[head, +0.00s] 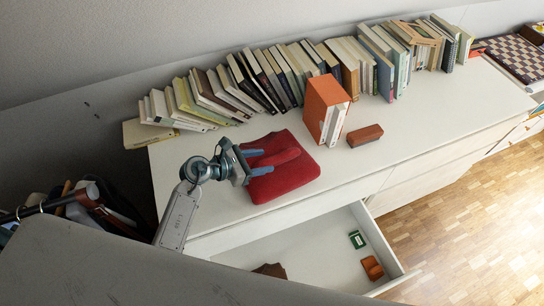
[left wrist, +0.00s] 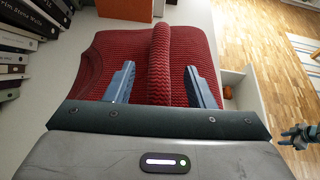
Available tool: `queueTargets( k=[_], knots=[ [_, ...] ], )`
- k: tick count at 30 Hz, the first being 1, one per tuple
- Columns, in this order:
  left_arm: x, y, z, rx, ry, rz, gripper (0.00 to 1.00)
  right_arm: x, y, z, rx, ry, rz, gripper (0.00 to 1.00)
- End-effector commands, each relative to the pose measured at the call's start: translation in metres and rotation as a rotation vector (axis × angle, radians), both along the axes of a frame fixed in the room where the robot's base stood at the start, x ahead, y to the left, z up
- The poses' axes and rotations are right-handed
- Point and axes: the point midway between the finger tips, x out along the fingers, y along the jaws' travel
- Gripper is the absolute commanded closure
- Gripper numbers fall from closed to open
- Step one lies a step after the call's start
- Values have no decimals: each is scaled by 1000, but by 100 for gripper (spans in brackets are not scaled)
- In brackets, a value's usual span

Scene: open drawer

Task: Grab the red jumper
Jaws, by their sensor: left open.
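The red jumper (head: 290,177) lies folded on the white dresser top in the head view, left of an orange book. In the left wrist view the jumper (left wrist: 200,50) fills the middle, with a raised knitted fold (left wrist: 159,65) running between my fingers. My left gripper (head: 264,162) is open over the jumper, its two blue fingers apart on either side of that fold. In the left wrist view my left gripper (left wrist: 160,84) shows a gap between each finger and the fold. Whether the fingertips touch the cloth below is unclear. My right gripper (left wrist: 300,136) shows small at the right edge.
A long row of books (head: 270,75) stands along the wall behind. An orange book (head: 323,105) and a brown block (head: 365,135) stand right of the jumper. Below, an open drawer (head: 325,240) holds a few small items. The dresser top (head: 440,125) to the right is clear.

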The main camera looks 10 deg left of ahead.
Motion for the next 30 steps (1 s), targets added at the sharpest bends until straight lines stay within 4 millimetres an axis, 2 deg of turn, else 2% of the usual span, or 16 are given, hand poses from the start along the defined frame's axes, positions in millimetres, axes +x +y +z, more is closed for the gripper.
queueTargets(
  k=[1,4,9,17,24,30],
  knots=[
    [5,-7,4,-5,2,0,51,0,0,10,0,0,0,64],
    [13,-18,-1,-5,3,0,51,0,1,19,1,0,-1,64],
    [23,-30,-12,-2,1,1,51,0,1,22,1,0,-1,64],
    [24,-31,-14,-1,-1,1,51,0,1,21,1,-1,-1,64],
    [24,-31,-14,0,0,1,98,0,1,21,1,-1,-1,64],
    [25,-31,-13,-1,-2,1,100,0,0,22,0,-1,0,64]
  ],
)
